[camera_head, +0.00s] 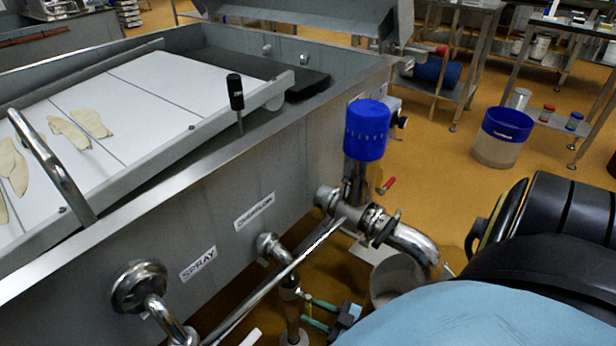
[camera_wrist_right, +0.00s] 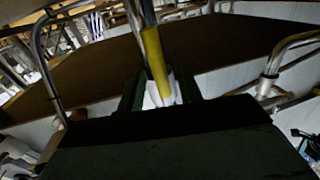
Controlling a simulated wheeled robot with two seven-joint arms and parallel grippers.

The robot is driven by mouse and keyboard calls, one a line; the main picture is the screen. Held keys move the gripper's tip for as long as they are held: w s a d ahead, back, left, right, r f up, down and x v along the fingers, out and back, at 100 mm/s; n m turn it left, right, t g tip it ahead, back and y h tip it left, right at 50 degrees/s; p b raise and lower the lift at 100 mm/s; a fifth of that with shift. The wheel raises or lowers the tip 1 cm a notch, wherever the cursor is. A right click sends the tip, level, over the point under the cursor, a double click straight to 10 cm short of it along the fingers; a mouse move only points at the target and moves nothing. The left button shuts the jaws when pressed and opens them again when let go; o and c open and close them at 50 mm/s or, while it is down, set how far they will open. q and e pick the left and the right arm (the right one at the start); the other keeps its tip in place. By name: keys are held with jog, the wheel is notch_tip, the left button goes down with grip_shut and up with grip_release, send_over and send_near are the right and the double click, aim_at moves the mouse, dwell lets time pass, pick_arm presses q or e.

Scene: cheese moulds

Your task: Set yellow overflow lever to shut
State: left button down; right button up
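The yellow lever (camera_wrist_right: 153,55) shows in the right wrist view as a long yellow handle between my right gripper's fingers (camera_wrist_right: 160,85). The dark fingers stand apart on either side of it, with gaps visible. In the head view my right gripper (camera_head: 306,311) is low at the centre, its two green fingers pointing left. They are beside a dull yellow-brown upright piece (camera_head: 292,318) below a small valve on the vat's side; it is probably the lever. Whether a finger touches it cannot be told. My left gripper is not in view.
The steel vat (camera_head: 300,150) fills the left, with labelled pipe outlets. A long steel rail (camera_head: 290,268) crosses above the gripper. A blue-capped valve (camera_head: 367,130), curved pipe (camera_head: 412,245) and bucket (camera_head: 393,280) stand close by.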

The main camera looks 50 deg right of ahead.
jog(key=shift+x, duration=1.1)
grip_shut()
